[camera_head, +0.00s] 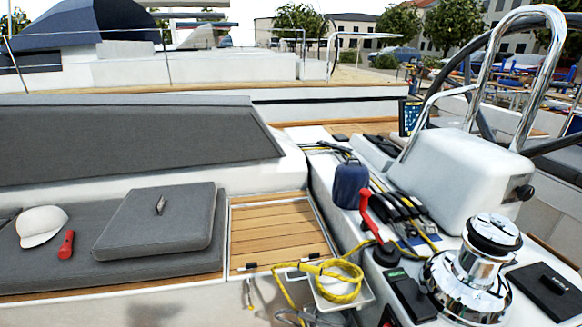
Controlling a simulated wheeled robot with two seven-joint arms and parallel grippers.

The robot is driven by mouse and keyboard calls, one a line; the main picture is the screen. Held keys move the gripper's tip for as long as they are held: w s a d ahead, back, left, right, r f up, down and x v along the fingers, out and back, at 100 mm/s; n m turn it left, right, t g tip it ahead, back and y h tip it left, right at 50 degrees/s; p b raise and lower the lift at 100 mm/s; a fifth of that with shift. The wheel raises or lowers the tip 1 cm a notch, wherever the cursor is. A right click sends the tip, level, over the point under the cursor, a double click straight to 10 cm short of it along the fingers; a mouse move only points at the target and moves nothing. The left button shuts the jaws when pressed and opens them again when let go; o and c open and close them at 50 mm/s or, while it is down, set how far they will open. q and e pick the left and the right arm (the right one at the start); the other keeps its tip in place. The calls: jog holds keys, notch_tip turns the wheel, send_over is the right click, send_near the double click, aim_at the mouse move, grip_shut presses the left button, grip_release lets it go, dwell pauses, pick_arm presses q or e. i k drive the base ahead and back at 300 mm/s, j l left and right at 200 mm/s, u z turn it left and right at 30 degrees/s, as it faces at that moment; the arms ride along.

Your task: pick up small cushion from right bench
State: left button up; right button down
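A small dark grey square cushion (150,233) with a dark strap or handle on top lies on the long grey bench pad (60,272) at the left of the head view. It lies flat near the pad's right end. Neither of my grippers shows in this view.
A white cap (41,226) and a red cylindrical object (66,245) lie on the pad left of the cushion. A grey backrest (130,142) rises behind. To the right are a bare teak panel (272,232), a yellow rope coil (338,284), a chrome winch (470,270) and a white pedestal (455,158).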

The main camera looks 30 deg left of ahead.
aim_at(173, 219)
jog(key=u, duration=1.85)
jog(key=i+u, duration=0.25)
jog(key=i, duration=0.3)
jog(key=i+u, duration=0.25)
jog(key=i, duration=0.35)
